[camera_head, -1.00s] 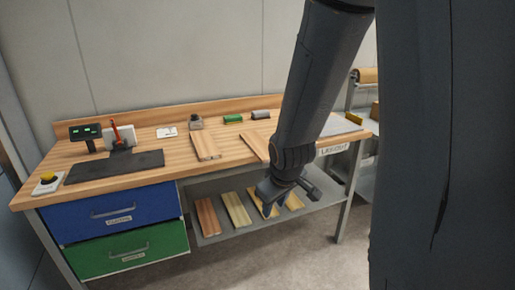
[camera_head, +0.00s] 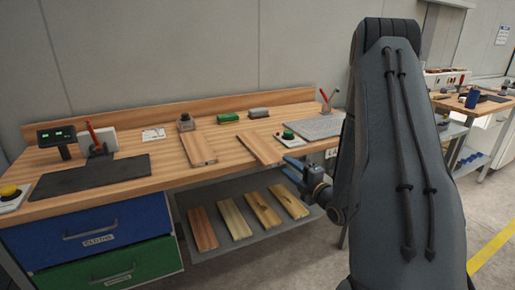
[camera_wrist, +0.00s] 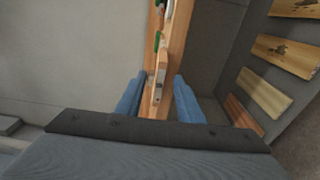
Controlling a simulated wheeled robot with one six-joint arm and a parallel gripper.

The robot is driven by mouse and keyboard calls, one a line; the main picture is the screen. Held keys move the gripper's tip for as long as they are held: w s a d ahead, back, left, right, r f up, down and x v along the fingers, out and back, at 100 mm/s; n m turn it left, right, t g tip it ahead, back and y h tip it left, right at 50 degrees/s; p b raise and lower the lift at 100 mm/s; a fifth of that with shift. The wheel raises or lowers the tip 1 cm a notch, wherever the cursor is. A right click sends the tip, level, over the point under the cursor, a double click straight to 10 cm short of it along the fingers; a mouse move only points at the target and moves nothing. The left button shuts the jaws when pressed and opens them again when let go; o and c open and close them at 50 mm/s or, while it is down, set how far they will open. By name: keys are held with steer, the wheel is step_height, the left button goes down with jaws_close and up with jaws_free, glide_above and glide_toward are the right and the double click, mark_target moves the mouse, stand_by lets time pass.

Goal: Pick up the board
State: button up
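Two wooden boards lie on the workbench top (camera_head: 110,185): a left board (camera_head: 199,149) and a right board (camera_head: 260,149). Several more boards lie on the lower shelf, one reddish (camera_head: 202,229) and others paler (camera_head: 235,219). My gripper (camera_head: 291,168) is at the bench's front edge, just right of the right board. In the wrist view my gripper (camera_wrist: 158,98) has its blue fingers apart. A board's narrow end (camera_wrist: 158,88) shows in line between them, seemingly beyond the tips. No board is visibly held. Shelf boards (camera_wrist: 263,93) show at the right there.
A green button (camera_head: 288,136) and a grey mat (camera_head: 315,127) lie near my gripper. Green (camera_head: 228,117) and grey (camera_head: 258,113) blocks stand at the back. A dark mat (camera_head: 90,176) lies at the left. Drawers (camera_head: 95,235) are below. Floor at the right is open.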

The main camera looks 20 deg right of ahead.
mark_target(283, 162)
steer(key=w, duration=0.2)
steer(key=w+p, duration=0.1)
steer(key=w, duration=0.1)
steer(key=w+p, duration=0.1)
steer(key=w, duration=0.2)
steer(key=shift+a+f, duration=0.1)
steer(key=shift+a, duration=0.3)
jaws_close()
